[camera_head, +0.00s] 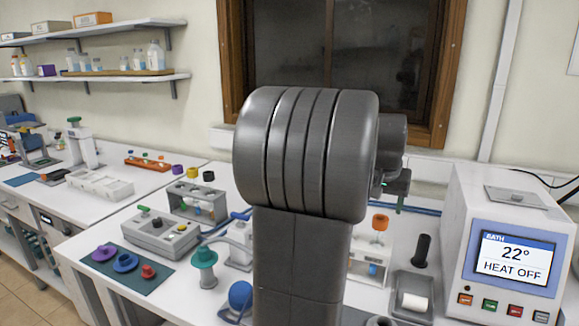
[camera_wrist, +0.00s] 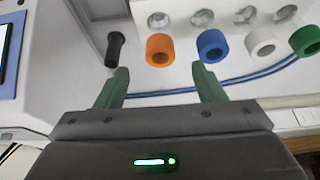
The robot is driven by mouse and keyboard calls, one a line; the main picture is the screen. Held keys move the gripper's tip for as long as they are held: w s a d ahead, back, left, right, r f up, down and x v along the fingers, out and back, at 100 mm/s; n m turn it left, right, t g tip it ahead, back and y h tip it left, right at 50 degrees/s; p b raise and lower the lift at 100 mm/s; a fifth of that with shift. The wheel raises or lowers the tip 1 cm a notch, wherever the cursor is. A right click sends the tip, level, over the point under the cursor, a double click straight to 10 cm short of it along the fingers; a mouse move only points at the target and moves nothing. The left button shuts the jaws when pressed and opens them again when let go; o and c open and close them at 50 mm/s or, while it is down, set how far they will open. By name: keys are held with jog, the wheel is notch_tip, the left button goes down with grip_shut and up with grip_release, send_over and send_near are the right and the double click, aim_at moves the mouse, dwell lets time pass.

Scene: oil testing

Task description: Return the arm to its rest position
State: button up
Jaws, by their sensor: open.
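My gripper (camera_wrist: 161,86) shows in the wrist view with its two green fingers spread apart and nothing between them. In that view the fingers point toward a row of orange, blue, white and green rings or caps at the rack, apart from them as far as I can tell. In the head view my dark grey arm is raised in the middle and hides part of the bench. Only a small part of my gripper shows there, at the right behind the arm.
The bath unit (camera_head: 462,235) stands at the right, its screen reading 22° and HEAT OFF. A black upright handle (camera_head: 422,250) is beside it. A grey control box (camera_head: 153,235) and a green mat (camera_head: 130,275) with coloured rings lie at the left. Shelves (camera_head: 130,73) hang on the wall.

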aim_at(381, 218)
jog(key=x, duration=0.7)
jog(key=shift+w+f, duration=0.1)
jog(key=shift+f, duration=0.2)
jog(key=shift+w+d+r+p, duration=0.1)
jog(key=shift+r+p, duration=0.2)
jog(key=shift+p, duration=0.2)
jog(key=shift+r, duration=0.1)
